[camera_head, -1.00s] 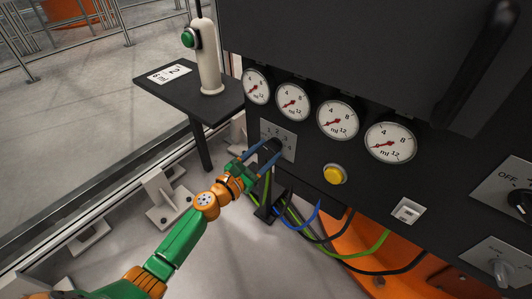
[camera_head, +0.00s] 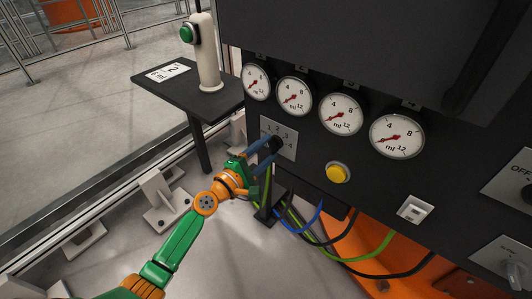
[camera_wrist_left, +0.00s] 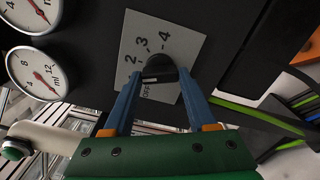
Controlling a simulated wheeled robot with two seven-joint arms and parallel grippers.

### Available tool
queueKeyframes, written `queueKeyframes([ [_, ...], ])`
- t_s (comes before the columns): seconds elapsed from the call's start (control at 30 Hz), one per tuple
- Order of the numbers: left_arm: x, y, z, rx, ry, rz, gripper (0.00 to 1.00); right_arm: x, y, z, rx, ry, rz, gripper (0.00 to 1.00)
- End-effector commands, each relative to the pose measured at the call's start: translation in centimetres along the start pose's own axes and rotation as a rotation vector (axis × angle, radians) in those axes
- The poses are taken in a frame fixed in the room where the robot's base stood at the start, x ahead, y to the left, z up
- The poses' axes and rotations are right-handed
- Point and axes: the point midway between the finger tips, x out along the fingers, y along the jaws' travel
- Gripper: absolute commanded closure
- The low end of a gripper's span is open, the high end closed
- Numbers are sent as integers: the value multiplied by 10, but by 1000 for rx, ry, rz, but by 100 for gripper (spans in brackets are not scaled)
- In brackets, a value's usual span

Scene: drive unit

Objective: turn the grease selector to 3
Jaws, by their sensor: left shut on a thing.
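The grease selector is a black knob (camera_wrist_left: 160,68) on a grey plate (camera_head: 278,132) with the numbers 1 to 4 around it. My right gripper is not in view.
Several round gauges (camera_head: 340,115) line the black panel above the plate. A yellow button (camera_head: 338,172) and a white switch (camera_head: 413,208) sit to the right. Cables (camera_head: 330,238) hang below. A post with a green button (camera_head: 187,34) stands on a black side table (camera_head: 170,92).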

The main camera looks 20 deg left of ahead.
Motion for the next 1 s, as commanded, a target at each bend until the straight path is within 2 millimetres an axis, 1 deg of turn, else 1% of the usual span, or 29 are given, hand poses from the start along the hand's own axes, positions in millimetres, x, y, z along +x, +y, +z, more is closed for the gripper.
queueKeyframes([
  [0.03,0,-2,-1,43,0,-1,98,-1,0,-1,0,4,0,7],
  [0.3,0,-2,-1,300,0,-1,98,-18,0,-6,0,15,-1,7],
  [0.6,0,-1,0,585,0,-1,98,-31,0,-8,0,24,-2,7],
  [1.0,0,0,0,907,-1,-3,98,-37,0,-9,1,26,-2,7],
])
